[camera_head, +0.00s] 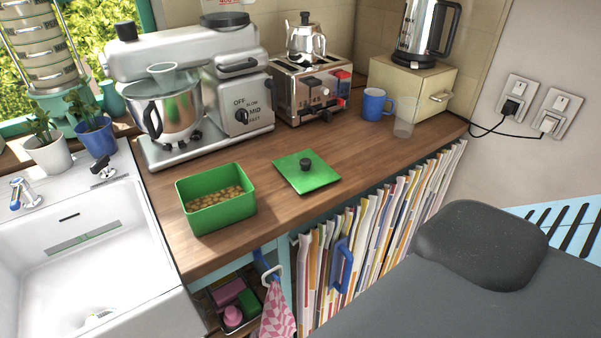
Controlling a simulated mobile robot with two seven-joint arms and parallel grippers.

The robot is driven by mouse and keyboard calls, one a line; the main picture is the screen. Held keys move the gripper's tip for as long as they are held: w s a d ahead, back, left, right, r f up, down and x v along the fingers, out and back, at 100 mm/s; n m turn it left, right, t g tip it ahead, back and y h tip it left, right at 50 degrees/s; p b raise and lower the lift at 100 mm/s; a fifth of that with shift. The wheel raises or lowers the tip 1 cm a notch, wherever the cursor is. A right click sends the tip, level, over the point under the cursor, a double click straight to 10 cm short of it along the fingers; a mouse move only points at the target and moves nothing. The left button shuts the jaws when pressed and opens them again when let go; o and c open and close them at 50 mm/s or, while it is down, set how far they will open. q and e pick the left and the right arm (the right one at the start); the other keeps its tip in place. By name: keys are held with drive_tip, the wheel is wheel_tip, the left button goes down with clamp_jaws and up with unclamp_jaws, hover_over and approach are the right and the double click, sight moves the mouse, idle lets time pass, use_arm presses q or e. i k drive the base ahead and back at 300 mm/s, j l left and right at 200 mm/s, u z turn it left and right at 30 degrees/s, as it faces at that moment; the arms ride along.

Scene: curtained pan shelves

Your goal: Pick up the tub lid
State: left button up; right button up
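The tub lid (318,180) is a flat green square with a dark round knob in its middle. It lies flat, knob up, on the wooden counter. The green tub (222,215) stands open to its left, apart from it, with small brown pieces inside. Neither of my grippers is in the camera_head view.
A stand mixer (190,75) and a toaster (312,88) with a kettle on top stand behind. A blue mug (374,104) and a clear cup (405,122) are at the back right. A white sink (80,265) is at left. The counter around the lid is clear.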

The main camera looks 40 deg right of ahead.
sight(306, 172)
drive_tip(key=z, duration=2.3)
drive_tip(key=k+l, duration=0.9)
drive_tip(key=k, duration=0.2)
